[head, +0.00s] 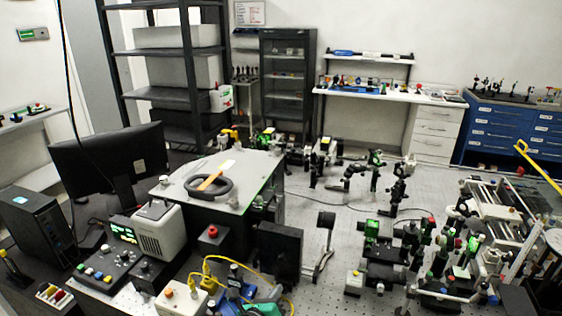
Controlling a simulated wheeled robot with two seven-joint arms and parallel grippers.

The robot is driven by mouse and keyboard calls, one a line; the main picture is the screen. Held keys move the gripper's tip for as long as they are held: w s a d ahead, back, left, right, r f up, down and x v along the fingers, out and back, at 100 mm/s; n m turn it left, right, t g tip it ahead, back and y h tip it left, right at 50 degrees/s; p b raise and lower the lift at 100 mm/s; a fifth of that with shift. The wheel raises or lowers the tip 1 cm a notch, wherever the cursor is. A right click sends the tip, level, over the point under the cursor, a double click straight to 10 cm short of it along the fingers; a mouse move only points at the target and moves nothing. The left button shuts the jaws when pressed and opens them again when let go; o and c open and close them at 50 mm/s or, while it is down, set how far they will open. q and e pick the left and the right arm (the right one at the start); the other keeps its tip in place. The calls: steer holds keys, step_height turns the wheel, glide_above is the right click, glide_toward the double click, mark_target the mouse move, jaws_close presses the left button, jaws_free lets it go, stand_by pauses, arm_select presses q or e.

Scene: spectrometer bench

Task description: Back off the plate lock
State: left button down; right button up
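A pale flat plate (246,172) covers a dark box (240,222) left of centre. A black ring (190,186) lies on the plate, with an orange and cream bar (212,180) across it. Small knobs stand near the plate's corners, one at the left corner (164,180) and one at the front (233,203). I cannot tell which part is the plate lock. I cannot make out my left gripper among the crowded parts, and no gripper shows touching the plate. My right gripper is not in view.
A monitor (108,165), a grey instrument (158,230) and a control box (104,262) crowd the left side. A red-button box (212,238) and a black panel (280,250) stand in front. Optics fill the right; bare breadboard (330,205) lies between.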

arm_select(q)
steer(key=shift+s+f, duration=0.2)
steer(key=shift+f, duration=0.3)
steer(key=shift+w+a+r+p, duration=0.15)
steer(key=shift+r+p, duration=0.1)
steer(key=shift+p, duration=0.25)
steer(key=v, duration=0.2)
steer(key=p+v, duration=0.1)
steer(key=v, duration=0.1)
steer(key=shift+s+f, duration=0.15)
steer(key=shift+s, duration=0.2)
steer(key=shift+s+a+f+p, duration=0.1)
steer(key=shift+s+p, duration=0.2)
steer(key=shift+s, duration=0.3)
